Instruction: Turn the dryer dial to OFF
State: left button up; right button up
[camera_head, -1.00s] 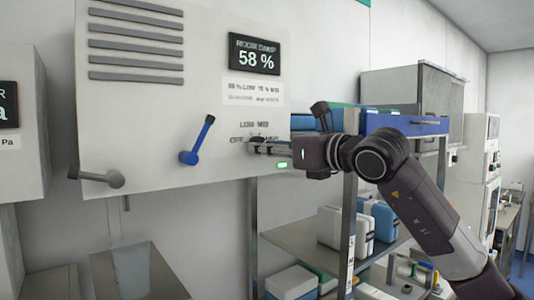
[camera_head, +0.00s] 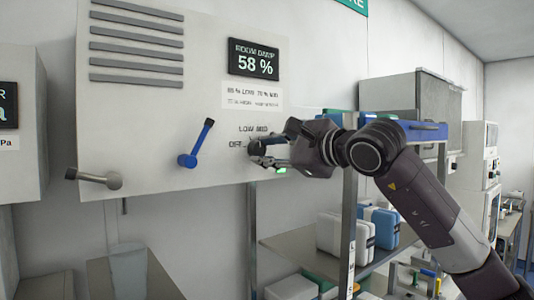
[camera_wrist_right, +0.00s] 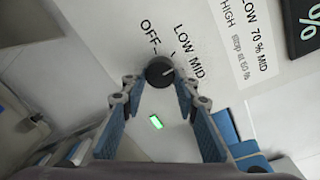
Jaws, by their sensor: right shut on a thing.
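The dryer dial (camera_head: 255,148) is a small dark round knob low on the right of the white dryer panel. It also shows in the right wrist view (camera_wrist_right: 159,72), with the printed labels OFF, LOW and MID around its upper side. A pale mark shows on its face, but I cannot tell for certain which label it points to. My right gripper (camera_head: 266,151) is shut on the dial, with one blue-padded finger on each side of it in the right wrist view (camera_wrist_right: 158,90). My left gripper is not in view.
The dryer panel (camera_head: 150,130) carries a blue-handled lever (camera_head: 197,145), a grey lever (camera_head: 95,179) and a humidity display (camera_head: 254,60) reading 58 %. A green light (camera_wrist_right: 156,122) sits below the dial. A metal shelf (camera_head: 300,240) with boxes stands to the right.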

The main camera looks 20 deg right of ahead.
jog(key=n, duration=0.6)
jog(key=shift+r+n+h, duration=0.1)
jog(key=shift+n+h, duration=0.3)
jog(key=n, duration=0.3)
jog(key=shift+a+t+b, duration=0.15)
jog(key=shift+t+b, duration=0.15)
jog(key=shift+n+h, duration=0.3)
jog(key=shift+n, duration=1.7)
jog(key=o, duration=0.9)
jog(key=shift+o, duration=1.2)
jog(key=shift+s, duration=0.1)
jog(key=v, duration=1.2)
